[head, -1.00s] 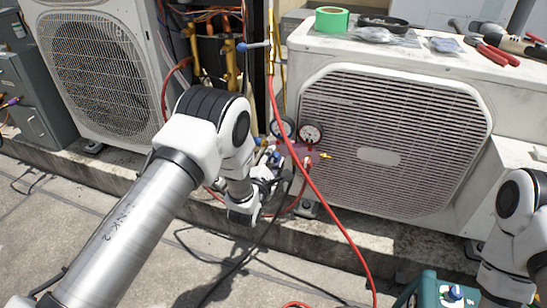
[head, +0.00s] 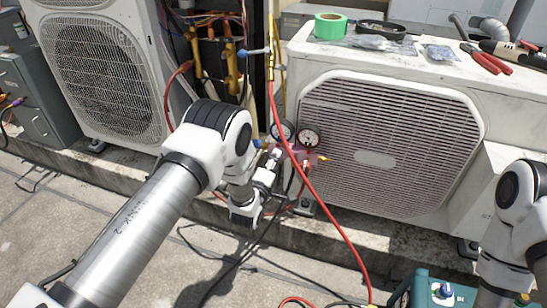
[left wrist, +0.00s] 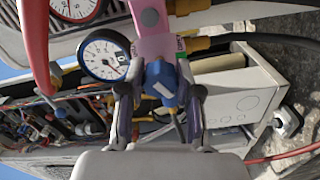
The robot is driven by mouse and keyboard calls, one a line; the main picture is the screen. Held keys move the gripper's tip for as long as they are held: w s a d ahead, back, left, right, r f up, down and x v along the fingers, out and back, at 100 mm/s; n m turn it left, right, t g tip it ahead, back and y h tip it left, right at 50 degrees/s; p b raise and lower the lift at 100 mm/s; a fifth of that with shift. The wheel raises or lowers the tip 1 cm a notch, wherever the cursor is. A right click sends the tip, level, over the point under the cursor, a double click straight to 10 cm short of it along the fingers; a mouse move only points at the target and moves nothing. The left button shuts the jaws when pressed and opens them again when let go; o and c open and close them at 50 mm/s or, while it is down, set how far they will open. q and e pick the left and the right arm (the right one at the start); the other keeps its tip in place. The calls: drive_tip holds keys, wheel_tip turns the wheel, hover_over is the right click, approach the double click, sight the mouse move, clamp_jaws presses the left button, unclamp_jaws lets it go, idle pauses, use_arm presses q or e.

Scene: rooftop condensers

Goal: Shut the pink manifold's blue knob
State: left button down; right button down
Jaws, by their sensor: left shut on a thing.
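The pink manifold (head: 312,156) hangs in front of the right condenser, with two round gauges above it. In the left wrist view the pink manifold (left wrist: 157,45) fills the top middle, and a blue-rimmed gauge (left wrist: 104,57) sits left of the knob. The blue knob (left wrist: 160,84) points toward the camera, between the fingers of my left gripper (left wrist: 159,100). The fingers are shut on it, one on each side. In the head view my left gripper (head: 268,160) is at the manifold's left end, and its fingers are small there. My right gripper is not visible; only its arm shows.
A red hose (head: 318,190) runs down past the manifold, and dark hoses cross the ground below. Condensers stand left (head: 100,75) and right (head: 390,145). Green tape (head: 331,26) and pliers (head: 487,58) lie on the right one. A teal box (head: 440,290) sits at bottom right.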

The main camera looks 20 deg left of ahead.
use_arm(q)
drive_tip(key=m+p, duration=0.1)
drive_tip(key=m, duration=0.4)
drive_tip(key=shift+m+p, duration=0.3)
drive_tip(key=m+p, duration=0.1)
drive_tip(key=m, duration=0.5)
drive_tip(key=m+p, duration=0.1)
drive_tip(key=m, duration=0.5)
drive_tip(key=shift+f+m, duration=0.1)
drive_tip(key=shift+m, duration=0.2)
drive_tip(key=m, duration=0.5)
drive_tip(key=shift+a+m, duration=0.1)
drive_tip(key=shift+m, duration=0.2)
drive_tip(key=c, duration=0.8)
unclamp_jaws()
drive_tip(key=shift+s, duration=0.1)
